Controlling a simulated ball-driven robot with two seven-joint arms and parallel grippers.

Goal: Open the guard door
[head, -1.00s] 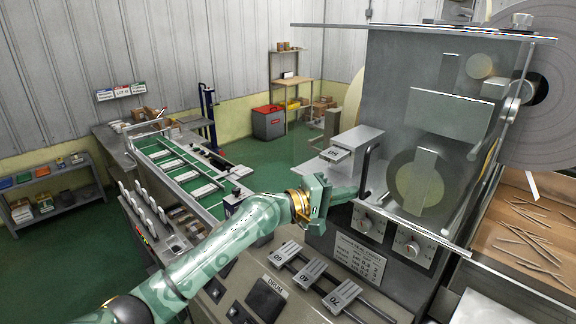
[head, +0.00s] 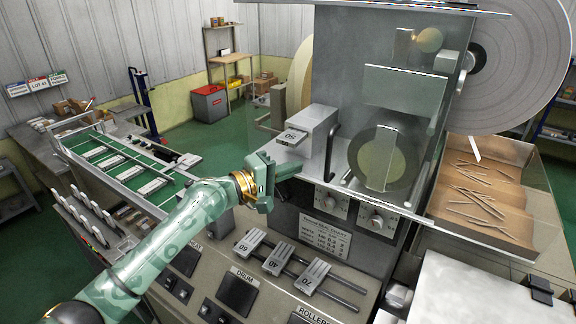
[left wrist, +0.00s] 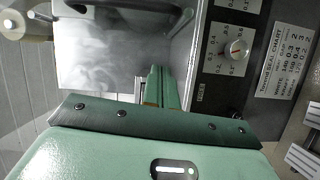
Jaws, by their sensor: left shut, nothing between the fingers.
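The guard door (head: 420,190) is a see-through panel over the machine's front, with a metal rail along its bottom edge. It looks shut. Its dark upright bar handle (head: 331,152) is at the door's left side. A small gap shows between the fingertips and the handle in the head view. The green fingers (left wrist: 163,88) point at the grey machine in the left wrist view. My right gripper is out of view.
A grey block marked 50 (head: 310,135) sits just above my left gripper. Control knobs (head: 336,203) and a chart plate (head: 325,237) are below the handle. A tray of sticks (head: 480,190) is on the right, and a green conveyor (head: 120,165) on the left.

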